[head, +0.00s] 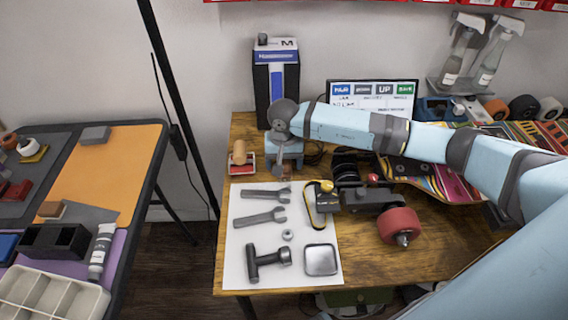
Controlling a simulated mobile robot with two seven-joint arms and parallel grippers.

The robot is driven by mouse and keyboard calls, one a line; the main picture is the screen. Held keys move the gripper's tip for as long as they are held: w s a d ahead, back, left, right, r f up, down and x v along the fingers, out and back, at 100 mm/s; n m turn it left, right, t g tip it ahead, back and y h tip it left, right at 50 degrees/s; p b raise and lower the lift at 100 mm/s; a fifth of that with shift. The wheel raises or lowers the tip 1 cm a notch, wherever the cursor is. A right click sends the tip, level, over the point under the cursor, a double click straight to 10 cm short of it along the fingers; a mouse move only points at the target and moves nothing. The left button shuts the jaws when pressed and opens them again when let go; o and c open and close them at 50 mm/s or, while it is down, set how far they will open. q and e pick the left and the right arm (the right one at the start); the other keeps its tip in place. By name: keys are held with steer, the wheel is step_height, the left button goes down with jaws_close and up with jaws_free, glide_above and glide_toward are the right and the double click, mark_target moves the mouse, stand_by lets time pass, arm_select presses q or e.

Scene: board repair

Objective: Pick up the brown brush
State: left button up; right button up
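A small brown wooden piece (239,153) stands on a red-and-white block at the left back of the wooden workbench (420,262). I cannot tell for sure which of these is the brown brush. My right gripper (285,174) points down over the bench, just right of the red-and-white block and apart from it. Something small and brown shows at its fingertips, but whether it is held is unclear. My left gripper is out of view.
A white sheet (238,268) holds wrenches, a hammer and a square metal piece. A skateboard truck with a red wheel (399,226) lies right of it. A tall dark box (276,85) and screen (372,94) stand behind. A floor gap separates the left table (134,150).

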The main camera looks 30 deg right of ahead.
steer(key=shift+r, duration=0.1)
steer(key=c, duration=1)
step_height(320, 180, up, 20)
steer(key=shift+p, duration=0.45)
